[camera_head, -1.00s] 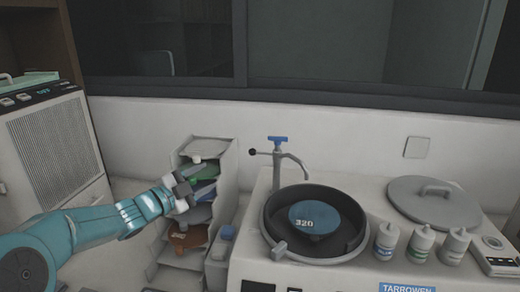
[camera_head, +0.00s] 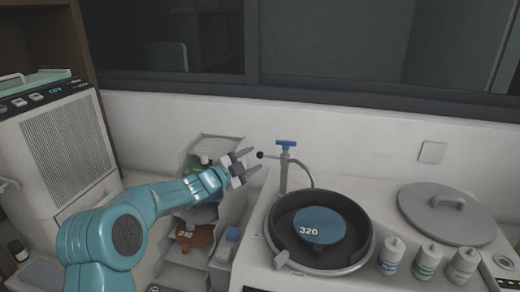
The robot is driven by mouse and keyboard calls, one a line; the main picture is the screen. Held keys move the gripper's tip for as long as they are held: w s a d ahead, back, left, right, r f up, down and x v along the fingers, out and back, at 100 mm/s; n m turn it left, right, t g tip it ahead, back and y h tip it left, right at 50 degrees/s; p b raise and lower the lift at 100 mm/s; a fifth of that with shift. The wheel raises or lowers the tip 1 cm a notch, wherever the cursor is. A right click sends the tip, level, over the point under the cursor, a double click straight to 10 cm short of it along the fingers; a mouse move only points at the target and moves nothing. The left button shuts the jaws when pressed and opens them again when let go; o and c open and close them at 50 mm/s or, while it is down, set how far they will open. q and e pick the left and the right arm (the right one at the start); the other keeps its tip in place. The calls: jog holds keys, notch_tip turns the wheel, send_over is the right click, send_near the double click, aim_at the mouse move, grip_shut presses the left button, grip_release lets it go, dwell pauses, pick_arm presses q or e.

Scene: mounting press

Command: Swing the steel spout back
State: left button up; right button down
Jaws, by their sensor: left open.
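The steel spout (camera_head: 303,172) rises from the back left of the white polishing machine. It has a blue tap handle (camera_head: 287,144) on top and a small black knob (camera_head: 260,155) on a short rod pointing left. Its curved tube runs right and down to the back rim of the black bowl (camera_head: 277,213). My left gripper (camera_head: 247,162) is open and empty just left of the black knob, with its fingers pointing right toward it. A small gap seems to lie between the fingertips and the knob. My right gripper is not in view.
A blue disc (camera_head: 322,226) marked 320 lies in the bowl. Several small bottles (camera_head: 428,260) stand along the machine's right front, with a grey lid (camera_head: 447,214) behind them. A grey rack (camera_head: 232,206) with coloured discs stands left of the machine, below my left forearm. A white wall is behind.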

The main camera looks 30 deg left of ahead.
aim_at(258, 156)
pick_arm(q)
jog(key=x, duration=0.3)
jog(key=shift+d+r+p, duration=0.15)
jog(key=shift+d+p, duration=0.1)
jog(key=shift+p, duration=0.15)
jog(key=shift+w, duration=0.55)
jog(key=shift+d, duration=0.1)
